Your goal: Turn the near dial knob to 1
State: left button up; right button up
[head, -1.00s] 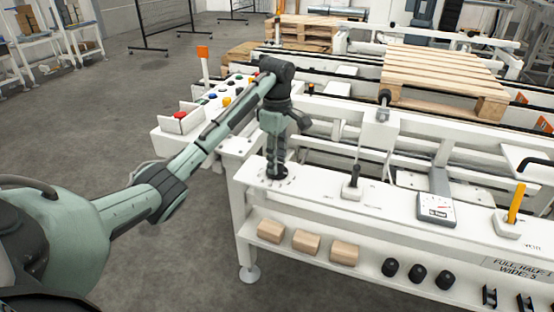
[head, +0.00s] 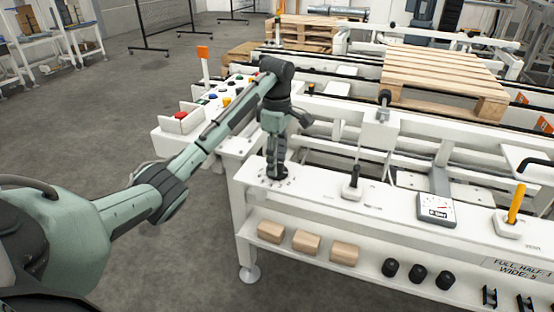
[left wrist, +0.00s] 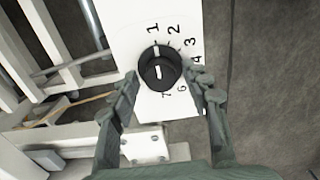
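The near dial knob (left wrist: 160,68) is round and black with a white mark, on a white panel with printed numbers around it. In the left wrist view the mark points up, toward the 1. My left gripper (left wrist: 164,70) has one finger on each side of the knob. The fingertips stand slightly wider than the knob, with a small gap at the right one; contact at the left one is unclear. In the head view my left gripper (head: 277,175) points down over the dial at the panel's left end and hides the knob. My right gripper is not seen.
On the same white panel stand a black lever (head: 352,182), a gauge box (head: 436,209) and a yellow-handled lever (head: 515,205). Wooden blocks (head: 306,243) and black knobs (head: 417,273) lie on the shelf below.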

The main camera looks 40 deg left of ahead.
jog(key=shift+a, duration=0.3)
pick_arm(q)
notch_tip(320, 180, up, 12)
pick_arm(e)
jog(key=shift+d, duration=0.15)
pick_arm(q)
jog(key=shift+s+f, duration=0.1)
dwell(0.7)
